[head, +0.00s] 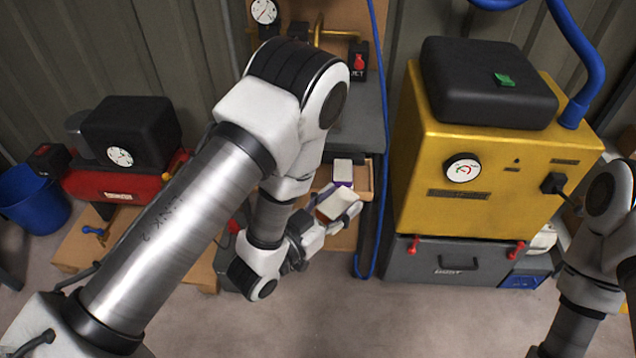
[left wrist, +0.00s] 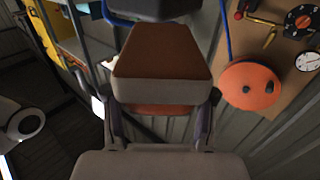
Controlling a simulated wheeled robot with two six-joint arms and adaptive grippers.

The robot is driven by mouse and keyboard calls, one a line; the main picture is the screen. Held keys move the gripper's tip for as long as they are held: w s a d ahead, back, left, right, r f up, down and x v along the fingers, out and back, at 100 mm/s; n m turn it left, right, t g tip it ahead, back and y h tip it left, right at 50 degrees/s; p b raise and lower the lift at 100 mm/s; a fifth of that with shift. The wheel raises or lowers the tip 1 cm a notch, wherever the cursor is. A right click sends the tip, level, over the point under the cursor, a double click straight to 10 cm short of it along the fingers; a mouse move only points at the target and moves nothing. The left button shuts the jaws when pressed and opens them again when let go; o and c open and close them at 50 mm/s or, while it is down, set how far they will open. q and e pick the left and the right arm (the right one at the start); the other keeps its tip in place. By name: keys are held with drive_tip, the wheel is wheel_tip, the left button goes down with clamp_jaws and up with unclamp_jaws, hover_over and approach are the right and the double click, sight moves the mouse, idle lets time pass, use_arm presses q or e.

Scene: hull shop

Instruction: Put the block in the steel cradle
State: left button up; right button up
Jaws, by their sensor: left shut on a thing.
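My left gripper (head: 340,212) is shut on a block (head: 336,203), which looks cream-coloured in the head view. In the left wrist view the block (left wrist: 163,55) has a brown upper face and pale grey-beige sides, and sits between the two fingers of the left gripper (left wrist: 160,118). The gripper holds it in front of the wooden shelf at the middle of the head view. I cannot make out the steel cradle in either view. My right gripper is out of view; only part of the right arm shows at the right edge.
A wooden tray (head: 363,182) holds a small white-and-purple item (head: 343,172). A yellow machine (head: 425,140) stands right on a grey drawer unit (head: 410,266). A blue hose (head: 381,120) hangs between. A red compressor (head: 110,186) and blue bucket (head: 33,200) are left. Front floor is clear.

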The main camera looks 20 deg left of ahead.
use_arm(q)
drive_tip(key=s+d+r+m+g+h, duration=0.2)
drive_tip(key=s+d+m+h, duration=0.1)
drive_tip(key=d+h, duration=0.15)
wheel_tip(320, 180, down, 5)
drive_tip(key=w+d+m+g+h, duration=0.1)
drive_tip(key=w+m+g+h, duration=0.1)
drive_tip(key=m+g+h, duration=0.4)
drive_tip(key=shift+w+d+f+m+g, duration=0.15)
drive_tip(key=shift+w+d+m+g, duration=0.25)
drive_tip(key=shift+m+g, duration=2.25)
